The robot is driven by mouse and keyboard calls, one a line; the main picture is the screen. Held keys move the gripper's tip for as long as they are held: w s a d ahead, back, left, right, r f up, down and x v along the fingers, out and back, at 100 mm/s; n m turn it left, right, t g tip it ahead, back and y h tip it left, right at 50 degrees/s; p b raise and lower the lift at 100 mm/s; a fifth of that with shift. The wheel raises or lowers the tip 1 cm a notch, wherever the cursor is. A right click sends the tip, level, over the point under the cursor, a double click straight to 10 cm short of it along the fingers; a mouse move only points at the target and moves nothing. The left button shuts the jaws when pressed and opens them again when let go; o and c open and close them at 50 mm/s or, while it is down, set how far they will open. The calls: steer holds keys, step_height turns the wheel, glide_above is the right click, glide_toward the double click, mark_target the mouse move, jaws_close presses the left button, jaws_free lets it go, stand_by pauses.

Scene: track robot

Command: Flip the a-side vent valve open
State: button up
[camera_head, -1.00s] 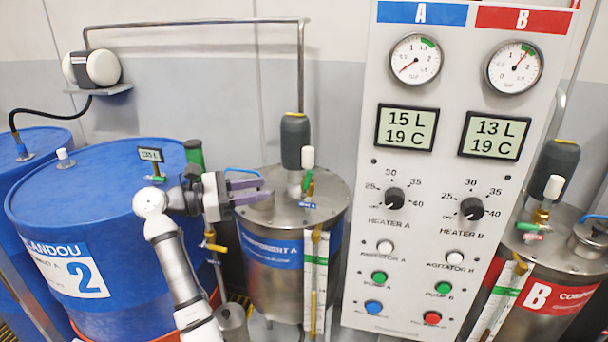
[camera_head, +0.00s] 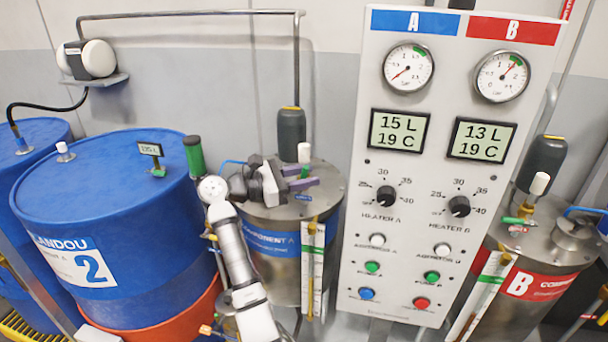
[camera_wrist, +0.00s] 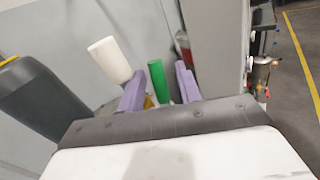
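The a-side vent valve is on the lid of the steel COMPONENT A tank (camera_head: 325,190). In the wrist view, the green handle (camera_wrist: 157,82) shows between the two purple fingers, with gaps on both sides. The white cylinder (camera_wrist: 110,60) is just left of the left finger there. The valve's base is mostly hidden by my gripper.
A dark grey capped cylinder (camera_head: 291,128) stands behind the valve. The control panel (camera_head: 345,200) is close on the right. Tank B's vent has a green handle (camera_head: 517,220) lying nearly level.

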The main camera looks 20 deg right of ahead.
jaws_close()
steer(key=b, duration=0.2)
steer(key=shift+w+a+f+b, duration=0.1)
steer(key=shift+a+f+b, duration=0.05)
steer(key=shift+b, duration=0.2)
steer(key=h+b, duration=0.1)
steer(key=b, duration=0.2)
steer(key=shift+w+a+n+b, duration=0.1)
steer(key=shift+a+n+b, duration=0.05)
steer(key=shift+n+b, duration=0.2)
steer(key=shift+b, duration=0.6)
steer(key=shift+w+a+r+n+h+b, duration=0.15)
steer(key=shift+r+n+h+b, duration=0.25)
steer(key=shift+h+b, duration=0.3)
jaws_free()
steer(key=shift+f, duration=0.1)
